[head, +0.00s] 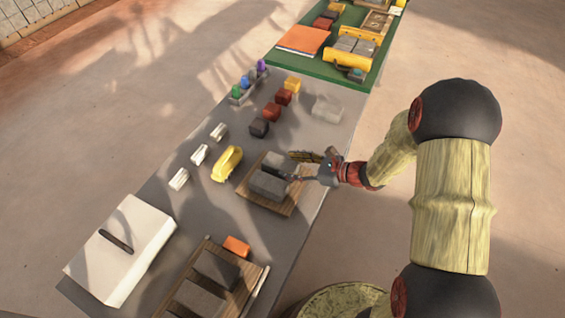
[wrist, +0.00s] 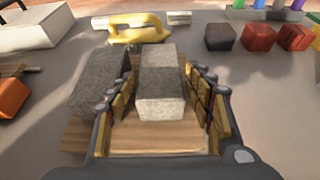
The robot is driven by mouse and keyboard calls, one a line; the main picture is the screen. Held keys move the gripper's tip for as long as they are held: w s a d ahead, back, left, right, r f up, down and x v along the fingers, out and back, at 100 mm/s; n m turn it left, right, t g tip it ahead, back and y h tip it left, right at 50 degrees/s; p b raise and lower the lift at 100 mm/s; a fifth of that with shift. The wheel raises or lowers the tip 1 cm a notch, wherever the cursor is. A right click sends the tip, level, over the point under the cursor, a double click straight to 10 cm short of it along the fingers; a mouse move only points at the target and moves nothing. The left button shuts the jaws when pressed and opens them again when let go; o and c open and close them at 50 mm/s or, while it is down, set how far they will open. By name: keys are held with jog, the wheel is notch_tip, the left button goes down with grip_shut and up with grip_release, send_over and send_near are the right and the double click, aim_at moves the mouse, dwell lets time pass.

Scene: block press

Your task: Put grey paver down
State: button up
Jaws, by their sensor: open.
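Two grey pavers lie side by side on a wooden board (head: 291,207) on the grey table. In the wrist view the lighter grey paver (wrist: 161,83) stands between my gripper's (wrist: 160,100) open fingers, with a gap visible on both sides. It rests on the board (wrist: 150,139). The darker paver (wrist: 97,80) lies just left of the fingers, close beside the left one. In the head view my gripper (head: 300,167) reaches in from the right over the board, near the pavers (head: 269,186).
A yellow tool (head: 227,163) lies behind the board, also in the wrist view (wrist: 138,30). A second board with dark blocks (head: 216,267) and an orange block (head: 236,246) stand in front. A white box (head: 121,247) is left. Dark and red cubes (head: 271,112) line the back.

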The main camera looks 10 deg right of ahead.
jog(key=p+v, duration=0.2)
jog(key=v, duration=0.5)
jog(key=s+a+r+n+g+h, duration=0.2)
jog(key=s+a+r+n+g, duration=0.1)
jog(key=s+r+n, duration=0.4)
jog(key=s+a+r+n+g+h, duration=0.2)
jog(key=s+a+r+n+g, duration=0.1)
jog(key=s+r+n, duration=0.4)
jog(key=s+d+r+n+t+h, duration=0.4)
jog(key=s+d+r+n+h, duration=0.3)
jog(key=r+n, duration=0.3)
jog(key=shift+s+d+r+n, duration=0.2)
jog(key=shift+s+d+n, duration=0.2)
jog(key=shift+s+d, duration=0.35)
jog(key=shift+o, duration=0.4)
jog(key=shift+w+d, duration=0.1)
